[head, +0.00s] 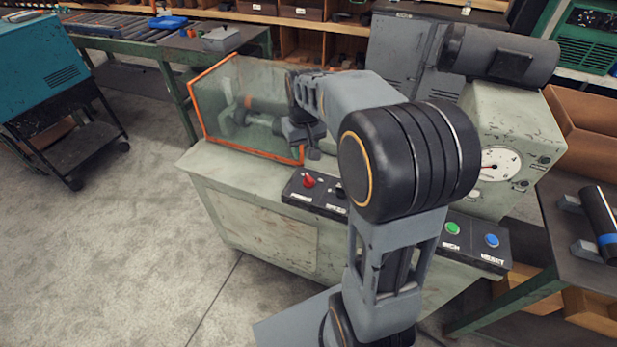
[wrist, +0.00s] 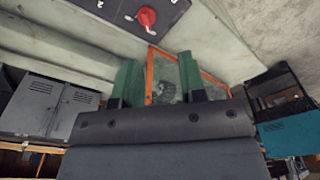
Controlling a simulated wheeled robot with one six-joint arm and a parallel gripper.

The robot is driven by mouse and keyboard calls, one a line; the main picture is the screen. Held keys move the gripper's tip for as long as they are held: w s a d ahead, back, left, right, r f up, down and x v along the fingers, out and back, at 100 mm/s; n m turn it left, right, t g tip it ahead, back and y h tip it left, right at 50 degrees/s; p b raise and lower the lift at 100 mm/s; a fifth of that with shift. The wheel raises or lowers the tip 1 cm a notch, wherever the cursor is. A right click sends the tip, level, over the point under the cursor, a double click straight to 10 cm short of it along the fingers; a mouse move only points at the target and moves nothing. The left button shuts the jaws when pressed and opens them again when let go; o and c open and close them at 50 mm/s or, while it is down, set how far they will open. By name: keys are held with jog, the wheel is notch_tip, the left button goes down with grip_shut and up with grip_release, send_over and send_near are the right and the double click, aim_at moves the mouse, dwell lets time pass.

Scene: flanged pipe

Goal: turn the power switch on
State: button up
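A red rotary knob (head: 309,181) sits at the left end of the black control panel (head: 325,199) on the machine's front edge. It also shows at the top of the wrist view (wrist: 146,17). The white label near it is too small to read, so I cannot confirm it is the power switch. A dark switch (head: 340,190) beside it is partly covered by my arm. My gripper (wrist: 160,72) is open and empty, its two green-tipped fingers apart. In the head view it is near the guard's right end, above and behind the knob, mostly hidden by my arm.
A clear guard (head: 250,108) with an orange frame stands on the machine behind the panel. To the right are a green button (head: 453,228), a blue button (head: 491,240) and a gauge (head: 498,164). My arm covers the panel's middle.

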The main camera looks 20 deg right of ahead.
jog(key=g, duration=0.1)
send_over(309, 177)
notch_tip(309, 177, down, 4)
jog(key=f, duration=0.1)
notch_tip(309, 177, down, 14)
jog(key=shift+p, duration=0.3)
grip_shut()
